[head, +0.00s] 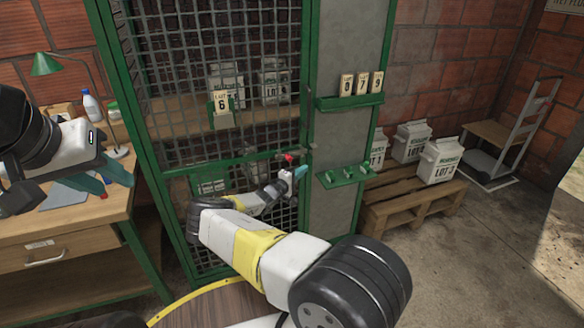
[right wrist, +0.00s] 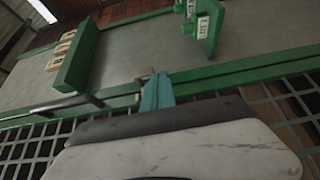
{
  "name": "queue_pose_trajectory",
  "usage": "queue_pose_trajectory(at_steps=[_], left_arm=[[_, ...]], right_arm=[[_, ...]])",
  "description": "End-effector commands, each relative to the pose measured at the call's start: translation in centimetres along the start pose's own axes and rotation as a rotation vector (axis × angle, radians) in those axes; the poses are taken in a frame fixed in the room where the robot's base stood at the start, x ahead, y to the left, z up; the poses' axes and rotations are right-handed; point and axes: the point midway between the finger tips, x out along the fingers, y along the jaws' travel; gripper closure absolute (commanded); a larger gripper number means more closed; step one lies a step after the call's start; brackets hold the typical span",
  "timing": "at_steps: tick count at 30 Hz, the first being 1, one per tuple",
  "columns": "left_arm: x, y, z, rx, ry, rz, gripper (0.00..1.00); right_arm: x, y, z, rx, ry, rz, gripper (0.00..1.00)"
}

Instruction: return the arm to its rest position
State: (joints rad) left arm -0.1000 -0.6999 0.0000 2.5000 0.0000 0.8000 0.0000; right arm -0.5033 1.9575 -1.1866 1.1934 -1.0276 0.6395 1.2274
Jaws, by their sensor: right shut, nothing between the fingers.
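My right arm reaches from the bottom of the head view toward the green mesh cage (head: 215,120). My right gripper (head: 300,172) has teal fingers that are shut and empty, in front of the cage's right door post. In the right wrist view the shut fingertips (right wrist: 157,90) appear close to the green frame, and I cannot tell if they touch it. My left gripper (head: 104,177) is at the left, over the wooden desk, with its teal fingers apart and nothing seen between them.
A dark latch bar (right wrist: 68,104) and a green shelf (head: 350,102) with number tags are near the right gripper. A green hook rack (head: 347,177) hangs below. The desk (head: 75,225) holds a green lamp (head: 46,64) and bottle (head: 91,107). A pallet (head: 415,203) with white sacks stands right.

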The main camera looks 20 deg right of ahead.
Motion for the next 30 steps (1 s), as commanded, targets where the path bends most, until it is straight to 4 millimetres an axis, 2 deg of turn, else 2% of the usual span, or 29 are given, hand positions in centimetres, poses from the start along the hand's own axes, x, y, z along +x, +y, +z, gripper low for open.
queue_pose_trajectory(at_steps=[9,17,20,22,26,30], left_arm=[[0.0,0.0,0.0,0.0,0.0,0.0,0.64],[0.0,0.0,0.0,0.0,0.0,0.0,0.64],[0.0,0.0,0.0,0.0,0.0,0.0,0.64],[0.0,0.0,0.0,0.0,0.0,0.0,0.64],[0.0,0.0,0.0,0.0,0.0,0.0,0.64],[0.0,0.0,0.0,0.0,0.0,0.0,0.64]], right_arm=[[-2.5,0.0,4.0,-0.004,0.0,0.002,1.0],[-2.8,0.2,5.0,0.005,-0.008,-0.001,1.0],[-2.5,1.2,5.8,0.034,-0.052,-0.016,1.0],[-2.1,2.3,7.0,0.069,-0.114,-0.039,1.0],[-1.9,4.7,10.4,0.159,-0.274,-0.115,1.0],[-3.0,6.5,13.8,0.252,-0.44,-0.231,1.0]])
